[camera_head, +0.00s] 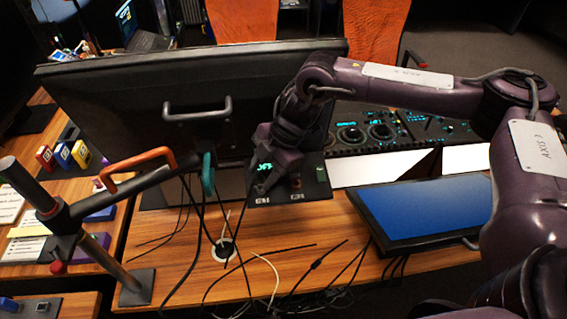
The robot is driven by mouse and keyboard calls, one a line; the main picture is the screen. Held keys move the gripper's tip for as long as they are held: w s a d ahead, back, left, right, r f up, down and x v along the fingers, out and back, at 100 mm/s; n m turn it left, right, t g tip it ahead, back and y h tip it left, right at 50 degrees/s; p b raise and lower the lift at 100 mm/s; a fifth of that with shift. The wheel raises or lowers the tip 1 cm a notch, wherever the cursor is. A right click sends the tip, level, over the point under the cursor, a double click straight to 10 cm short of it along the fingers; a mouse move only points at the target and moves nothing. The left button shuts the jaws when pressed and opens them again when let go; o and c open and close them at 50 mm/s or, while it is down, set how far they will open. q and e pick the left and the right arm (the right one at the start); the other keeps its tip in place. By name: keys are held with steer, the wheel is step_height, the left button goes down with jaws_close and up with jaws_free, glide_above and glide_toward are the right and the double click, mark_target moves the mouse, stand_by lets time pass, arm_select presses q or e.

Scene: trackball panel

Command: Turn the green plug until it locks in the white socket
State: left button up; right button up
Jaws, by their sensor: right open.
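My right arm comes in from the right, and its gripper (264,184) points down over the left part of a small dark panel (283,197) behind the desk's middle. The gripper is open; I cannot tell whether anything is between its fingers. A small green piece (320,174) stands at the panel's right end, apart from the gripper; I cannot tell whether it is the green plug. Bright green marks (264,166) show beside the gripper. A small reddish part sits mid-panel. No white socket is clearly visible; the gripper covers part of the panel. My left gripper is not in view.
A large monitor (130,112) stands behind on the left. A blue-screened display (425,210) lies at right. A metal pole stand (92,243) with an orange handle rises at left. Loose cables cover the desk front. A control console (378,130) stands behind.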

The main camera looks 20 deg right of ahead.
steer(key=shift+a+f+p, duration=0.15)
steer(key=shift+a+p, duration=0.1)
steer(key=shift+p, duration=0.05)
steer(key=shift+f, duration=0.45)
steer(key=shift+c, duration=0.3)
steer(key=shift+a, duration=0.1)
jaws_close()
steer(key=shift+m, duration=0.3)
steer(key=shift+m+t+p, duration=0.9)
steer(key=shift+m+p, duration=0.4)
steer(key=shift+m, duration=0.4)
steer(key=shift+a+m+t+p, duration=0.1)
steer(key=shift+m+t+p, duration=0.5)
steer(key=shift+m+p, duration=0.55)
steer(key=shift+w+a+m+t+h+p, duration=0.1)
steer(key=shift+m+t+h+p, duration=0.35)
steer(key=shift+m+p, duration=0.7)
steer(key=shift+w+m+t+h+p, duration=0.1)
steer(key=shift+m+t+h+p, duration=0.35)
steer(key=shift+m+p, duration=0.65)
